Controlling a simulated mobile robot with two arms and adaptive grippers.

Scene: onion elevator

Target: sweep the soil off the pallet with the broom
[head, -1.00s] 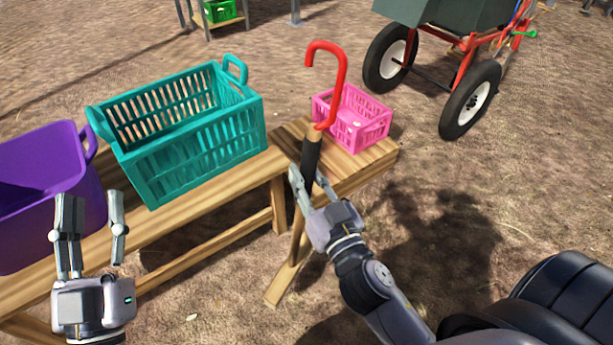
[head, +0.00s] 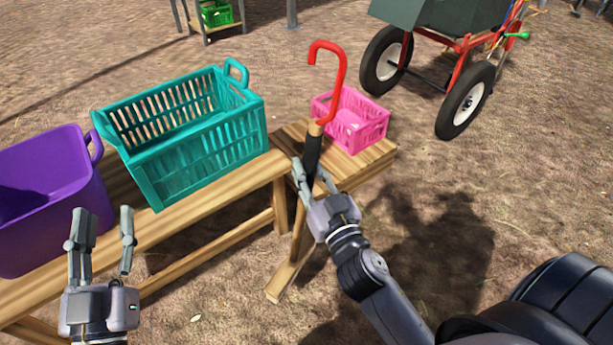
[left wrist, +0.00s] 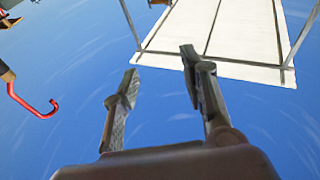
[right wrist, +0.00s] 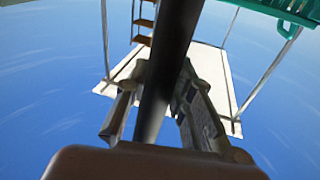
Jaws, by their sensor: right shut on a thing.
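My right gripper (head: 311,172) is shut on the black shaft of an umbrella-like thing with a red hooked handle (head: 340,75). It stands nearly upright beside the wooden bench (head: 283,160). In the right wrist view its dark shaft (right wrist: 170,75) runs between the fingers. The red hook (left wrist: 30,108) also shows at the left of the left wrist view. My left gripper (head: 103,213) is open and empty, in front of the purple tub (head: 45,225). I see no broom, pallet or soil on a pallet in these frames.
A teal crate (head: 200,150) and a pink crate (head: 372,135) stand on the bench. A green cart with red frame (head: 465,45) and black wheels stands at the back right. A green crate (head: 216,14) sits on a far rack. Open dirt ground lies to the right.

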